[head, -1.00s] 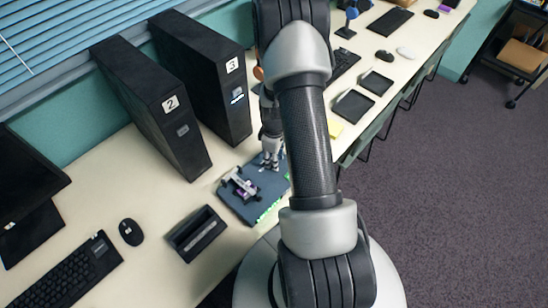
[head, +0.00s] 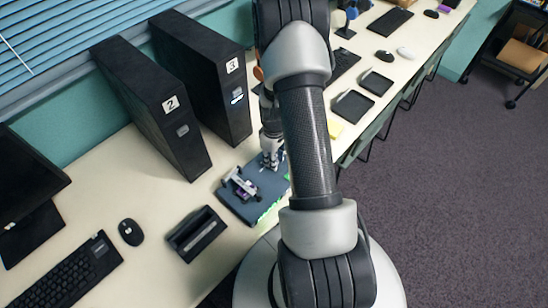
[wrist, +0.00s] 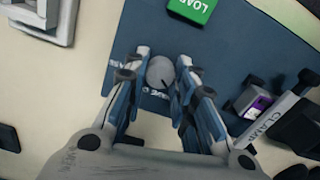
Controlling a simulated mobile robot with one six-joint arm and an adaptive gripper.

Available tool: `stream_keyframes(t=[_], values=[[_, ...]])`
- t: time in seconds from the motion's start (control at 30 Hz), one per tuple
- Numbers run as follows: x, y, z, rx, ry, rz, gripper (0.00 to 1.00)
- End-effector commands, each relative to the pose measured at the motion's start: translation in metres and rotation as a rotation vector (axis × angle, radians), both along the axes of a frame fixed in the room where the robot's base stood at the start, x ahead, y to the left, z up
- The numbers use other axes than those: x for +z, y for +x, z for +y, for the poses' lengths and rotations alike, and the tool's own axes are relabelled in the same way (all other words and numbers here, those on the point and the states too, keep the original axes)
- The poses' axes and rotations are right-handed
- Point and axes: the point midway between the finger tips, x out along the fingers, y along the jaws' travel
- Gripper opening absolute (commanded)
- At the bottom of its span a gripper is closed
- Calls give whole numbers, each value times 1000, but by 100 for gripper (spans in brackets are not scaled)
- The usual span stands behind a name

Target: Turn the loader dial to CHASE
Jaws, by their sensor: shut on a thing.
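The loader dial (wrist: 160,72) is a round grey knob on a dark blue board (wrist: 225,50), seen in the wrist view. My gripper (wrist: 160,76) is shut on the dial, with one finger on each side. A dark mark shows on the knob's lower right edge. White lettering lies around the dial, partly hidden by my fingers, and I cannot read which word the mark faces. In the head view my gripper (head: 270,158) is down at the far part of the board (head: 240,207), and the dial is hidden there.
A green LOAD button (wrist: 192,8) is beyond the dial. A clamp labelled CLAMP (wrist: 270,122) with a purple piece (wrist: 260,104) stands to the right. Black towers 2 (head: 165,120) and 3 (head: 220,90) stand behind the board. A black tray (head: 197,234) lies left of it.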

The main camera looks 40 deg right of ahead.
Motion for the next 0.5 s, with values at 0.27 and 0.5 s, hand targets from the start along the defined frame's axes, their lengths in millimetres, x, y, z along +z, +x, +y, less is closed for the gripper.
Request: stream_keyframes(t=[0.27, 0.5], values=[[0, 0, 0, -258, 0, 0, 1], [0, 0, 0, -486, 0, 0, 1]])
